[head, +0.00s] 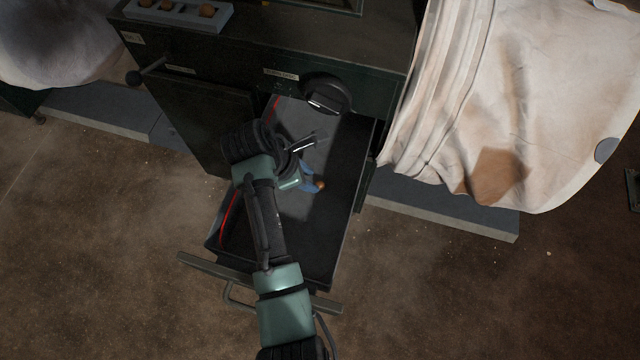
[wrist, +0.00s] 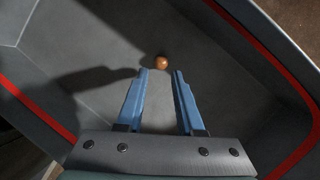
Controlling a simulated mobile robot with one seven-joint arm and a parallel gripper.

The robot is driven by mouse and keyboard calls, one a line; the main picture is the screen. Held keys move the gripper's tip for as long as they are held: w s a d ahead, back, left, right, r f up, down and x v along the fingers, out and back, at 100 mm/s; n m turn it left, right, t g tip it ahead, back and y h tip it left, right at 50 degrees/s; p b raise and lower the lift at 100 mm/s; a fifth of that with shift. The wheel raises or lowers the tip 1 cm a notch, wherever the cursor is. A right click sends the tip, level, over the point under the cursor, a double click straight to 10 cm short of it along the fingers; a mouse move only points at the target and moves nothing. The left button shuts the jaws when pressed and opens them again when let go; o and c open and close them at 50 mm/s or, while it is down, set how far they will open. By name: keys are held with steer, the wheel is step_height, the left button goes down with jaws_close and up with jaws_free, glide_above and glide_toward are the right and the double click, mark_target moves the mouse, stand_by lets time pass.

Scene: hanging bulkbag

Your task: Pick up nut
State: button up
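The nut (wrist: 161,62) is a small brown round thing lying on the grey floor of an open drawer (head: 322,235). In the wrist view it sits just beyond my fingertips, in line with the gap between them. My gripper (wrist: 161,72) has two blue fingers, which are apart with nothing between them. In the head view my gripper (head: 316,187) is inside the drawer, with the nut (head: 320,185) close by its fingertips. My arm hides part of the drawer.
A dark cabinet (head: 190,110) holds the pulled-out drawer, whose walls surround my gripper. A grey tray (head: 178,15) with several brown round things stands on top. A large pale bag (head: 500,100) hangs at the right. Bare floor lies at the lower left.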

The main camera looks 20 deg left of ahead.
mark_target(318, 184)
steer(key=b+x, duration=0.2)
steer(key=x, duration=0.2)
steer(key=shift+w+d+f, duration=0.1)
steer(key=shift+d+f, duration=0.05)
steer(key=shift+f, duration=0.2)
steer(key=shift+r, duration=0.1)
jaws_close()
